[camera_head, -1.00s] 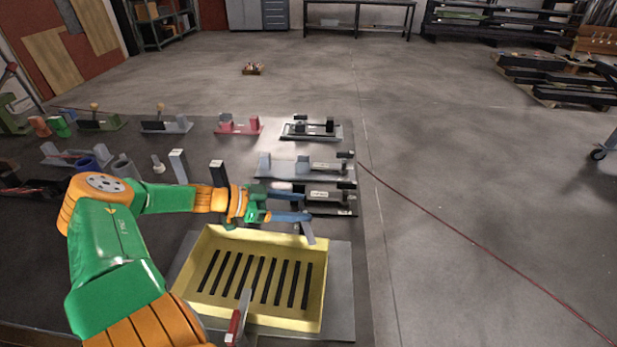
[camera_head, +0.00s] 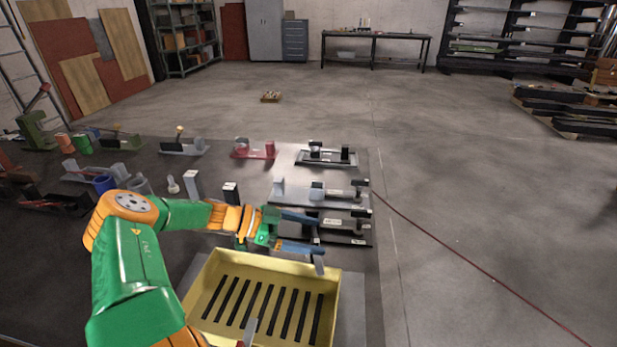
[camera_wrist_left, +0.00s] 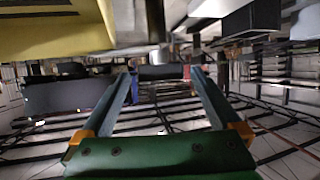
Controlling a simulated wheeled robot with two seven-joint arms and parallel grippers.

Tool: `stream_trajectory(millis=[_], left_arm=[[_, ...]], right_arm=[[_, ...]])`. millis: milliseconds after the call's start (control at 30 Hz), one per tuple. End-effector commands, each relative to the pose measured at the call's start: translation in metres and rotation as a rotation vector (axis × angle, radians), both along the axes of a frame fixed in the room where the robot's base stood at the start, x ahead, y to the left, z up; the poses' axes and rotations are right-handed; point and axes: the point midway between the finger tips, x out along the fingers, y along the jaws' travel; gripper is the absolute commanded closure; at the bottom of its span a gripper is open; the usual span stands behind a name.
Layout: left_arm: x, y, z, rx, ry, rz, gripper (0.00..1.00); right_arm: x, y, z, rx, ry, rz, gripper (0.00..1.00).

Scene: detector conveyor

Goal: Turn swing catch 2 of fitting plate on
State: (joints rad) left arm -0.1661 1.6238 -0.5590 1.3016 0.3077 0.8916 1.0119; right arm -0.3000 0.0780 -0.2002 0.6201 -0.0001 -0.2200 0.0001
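My left gripper (camera_head: 318,238) reaches in from the left, above the far rim of the yellow slotted tray. Its two blue fingers are apart with nothing seen between them. In the left wrist view its fingers (camera_wrist_left: 158,100) are also spread. Just beyond the fingertips lies a dark plate with upright blocks (camera_head: 352,238), partly covered by the gripper. Behind it is a grey plate with upright blocks (camera_head: 335,202), and farther back another dark one (camera_head: 327,161). I cannot tell which is the fitting plate, or make out swing catch 2. My right gripper is out of view.
The yellow tray (camera_head: 210,278) stands in front of my left gripper. A red plate with blocks (camera_head: 253,152) and several other fittings stand on the dark mat to the left. A small red and grey item (camera_head: 249,334) is at the tray's near side. The floor at right is mostly clear.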

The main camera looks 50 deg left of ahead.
Motion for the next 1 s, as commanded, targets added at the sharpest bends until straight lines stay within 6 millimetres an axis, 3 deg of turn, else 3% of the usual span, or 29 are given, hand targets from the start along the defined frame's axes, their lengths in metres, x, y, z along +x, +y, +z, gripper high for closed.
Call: stream_trajectory(millis=[233, 433, 600, 833, 1000], left_arm=[[-0.004, 0.004, 0.006, 0.003, 0.001, 0.001, 0.03], [-0.035, 0.026, 0.023, 0.005, 0.004, 0.001, 0.03], [-0.051, 0.037, 0.028, 0.002, 0.001, 0.001, 0.03], [-0.052, 0.038, 0.028, 0.002, -0.001, -0.001, 0.03], [-0.052, 0.037, 0.027, 0.001, -0.001, 0.0, 0.48]], right_arm=[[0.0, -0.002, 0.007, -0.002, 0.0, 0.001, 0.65], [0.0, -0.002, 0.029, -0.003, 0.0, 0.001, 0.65], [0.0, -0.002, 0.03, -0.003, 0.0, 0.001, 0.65], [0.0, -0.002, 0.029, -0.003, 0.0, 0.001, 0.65], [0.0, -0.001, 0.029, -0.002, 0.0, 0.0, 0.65]])
